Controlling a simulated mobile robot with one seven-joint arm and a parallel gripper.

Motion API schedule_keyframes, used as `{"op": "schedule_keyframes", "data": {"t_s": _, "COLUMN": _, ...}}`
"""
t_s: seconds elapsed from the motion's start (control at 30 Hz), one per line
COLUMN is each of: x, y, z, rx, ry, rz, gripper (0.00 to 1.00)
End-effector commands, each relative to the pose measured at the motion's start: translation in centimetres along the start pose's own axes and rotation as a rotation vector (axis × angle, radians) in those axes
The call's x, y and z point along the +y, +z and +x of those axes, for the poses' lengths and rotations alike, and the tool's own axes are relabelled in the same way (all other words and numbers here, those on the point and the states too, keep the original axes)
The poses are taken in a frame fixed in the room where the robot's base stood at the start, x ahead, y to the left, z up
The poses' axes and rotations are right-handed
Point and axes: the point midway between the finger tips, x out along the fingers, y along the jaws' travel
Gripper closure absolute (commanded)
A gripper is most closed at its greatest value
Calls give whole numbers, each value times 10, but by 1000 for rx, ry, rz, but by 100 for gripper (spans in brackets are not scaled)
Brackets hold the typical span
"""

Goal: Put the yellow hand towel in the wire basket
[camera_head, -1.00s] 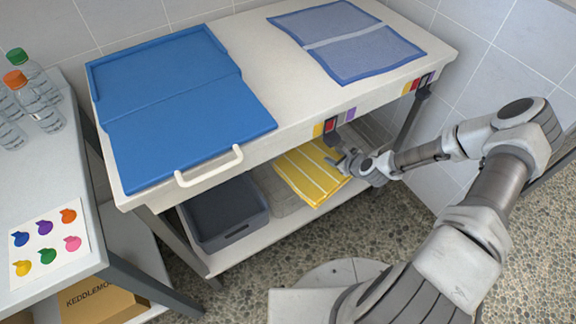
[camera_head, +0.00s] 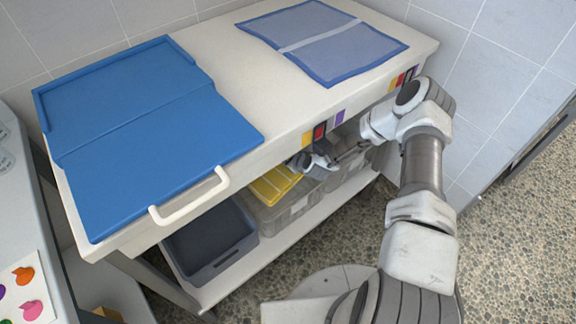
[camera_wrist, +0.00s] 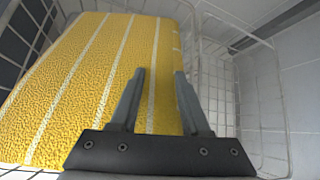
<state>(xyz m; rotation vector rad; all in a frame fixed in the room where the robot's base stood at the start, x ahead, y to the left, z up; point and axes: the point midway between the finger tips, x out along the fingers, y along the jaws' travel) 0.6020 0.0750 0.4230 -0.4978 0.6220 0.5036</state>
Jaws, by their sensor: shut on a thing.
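The yellow hand towel (camera_head: 272,187) has white stripes and is partly hidden under the worktop edge in the head view. In the wrist view the towel (camera_wrist: 95,80) is flat and fills the left and middle. My gripper (camera_wrist: 158,75) is shut on the towel, with the fingers at its right part. In the head view my gripper (camera_head: 303,163) reaches under the worktop at the towel's right end. The wire basket (camera_head: 285,217) stands on the lower shelf below the towel. Its mesh (camera_wrist: 262,105) shows on both sides of the towel; whether the towel touches its bottom cannot be told.
A dark grey bin (camera_head: 212,245) stands left of the basket on the lower shelf (camera_head: 225,285). The worktop (camera_head: 262,75) overhangs close above my gripper. A blue mat (camera_head: 150,120) and a blue-edged translucent panel (camera_head: 325,42) lie on top. A white handle (camera_head: 190,203) sticks out in front.

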Motion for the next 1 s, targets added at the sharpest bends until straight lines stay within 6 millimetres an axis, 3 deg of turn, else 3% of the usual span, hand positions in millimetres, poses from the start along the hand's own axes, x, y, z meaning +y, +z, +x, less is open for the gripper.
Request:
{"op": "schedule_keyframes", "data": {"t_s": 0.3, "x": 12, "y": -28, "z": 27, "rx": 0, "ry": 0, "rz": 0, "gripper": 100}}
{"op": "schedule_keyframes", "data": {"t_s": 0.5, "x": 11, "y": -28, "z": 26, "rx": 1, "ry": 0, "rz": 0, "gripper": 100}}
{"op": "schedule_keyframes", "data": {"t_s": 0.53, "x": 11, "y": -28, "z": 26, "rx": 1, "ry": 0, "rz": 0, "gripper": 50}}
{"op": "schedule_keyframes", "data": {"t_s": 0.67, "x": 11, "y": -28, "z": 26, "rx": 1, "ry": 0, "rz": 0, "gripper": 27}}
{"op": "schedule_keyframes", "data": {"t_s": 0.7, "x": 11, "y": -28, "z": 26, "rx": 1, "ry": 0, "rz": 0, "gripper": 23}}
{"op": "schedule_keyframes", "data": {"t_s": 1.0, "x": 11, "y": -28, "z": 24, "rx": 1, "ry": 0, "rz": 1, "gripper": 23}}
